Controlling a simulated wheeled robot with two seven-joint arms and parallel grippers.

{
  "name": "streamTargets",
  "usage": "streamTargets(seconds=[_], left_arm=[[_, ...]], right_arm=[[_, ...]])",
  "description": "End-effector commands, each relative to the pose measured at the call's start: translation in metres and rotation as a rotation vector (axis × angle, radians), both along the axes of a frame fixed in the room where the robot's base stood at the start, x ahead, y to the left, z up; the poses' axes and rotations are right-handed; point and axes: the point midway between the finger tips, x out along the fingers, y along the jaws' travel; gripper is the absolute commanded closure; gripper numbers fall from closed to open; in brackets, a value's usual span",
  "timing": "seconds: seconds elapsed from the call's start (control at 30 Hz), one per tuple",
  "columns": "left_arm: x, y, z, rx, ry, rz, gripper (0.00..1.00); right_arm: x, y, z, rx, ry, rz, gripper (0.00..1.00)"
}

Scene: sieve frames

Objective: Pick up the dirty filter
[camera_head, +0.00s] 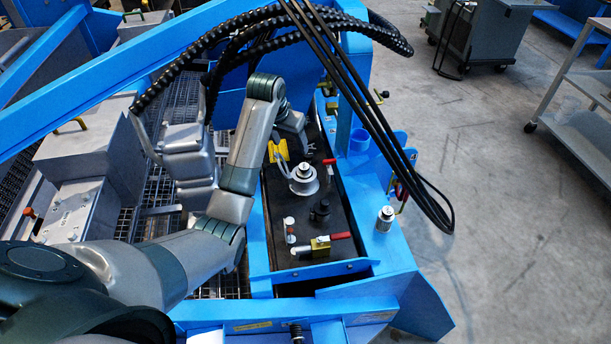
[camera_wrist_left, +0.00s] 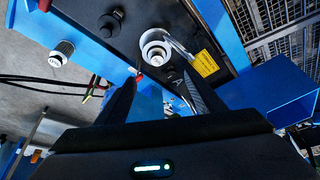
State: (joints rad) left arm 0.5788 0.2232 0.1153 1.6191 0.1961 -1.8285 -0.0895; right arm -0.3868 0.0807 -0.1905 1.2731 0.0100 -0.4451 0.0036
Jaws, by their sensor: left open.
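A white-and-silver round filter (camera_head: 303,178) stands upright in the black panel, with a grey handle or hose beside it. It also shows in the left wrist view (camera_wrist_left: 156,50). A second small white-and-silver cylinder (camera_head: 385,219) stands on the blue ledge to the right, and it shows in the left wrist view (camera_wrist_left: 61,53). I cannot tell which one is dirty. My left gripper (camera_wrist_left: 163,82) is open and empty, its two fingers apart. It sits behind the panel filter in the head view, not touching it. Its fingertips are mostly hidden there. My right gripper is not in view.
The black panel (camera_head: 275,222) carries a black knob (camera_head: 319,211), a red-handled valve (camera_head: 321,244) and a yellow label (camera_head: 278,151). Black cables hang over its right side. A blue frame surrounds it. Open floor (camera_head: 490,210) lies to the right.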

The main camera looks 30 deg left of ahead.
Motion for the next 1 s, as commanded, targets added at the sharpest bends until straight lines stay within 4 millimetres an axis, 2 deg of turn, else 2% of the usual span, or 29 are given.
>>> streamTargets(seconds=[0.17,0.37,0.73,1.0], left_arm=[[0.000,0.000,0.000,0.000,0.000,0.000,0.38],[0.003,-0.001,-0.009,0.000,0.001,0.000,0.38],[0.025,-0.001,-0.064,-0.001,0.003,0.001,0.38],[0.042,-0.001,-0.103,-0.001,0.001,0.001,0.38]], right_arm=[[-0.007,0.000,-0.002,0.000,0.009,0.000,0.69],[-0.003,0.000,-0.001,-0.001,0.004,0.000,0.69],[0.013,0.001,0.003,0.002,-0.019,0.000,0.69],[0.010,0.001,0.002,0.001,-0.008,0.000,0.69]])
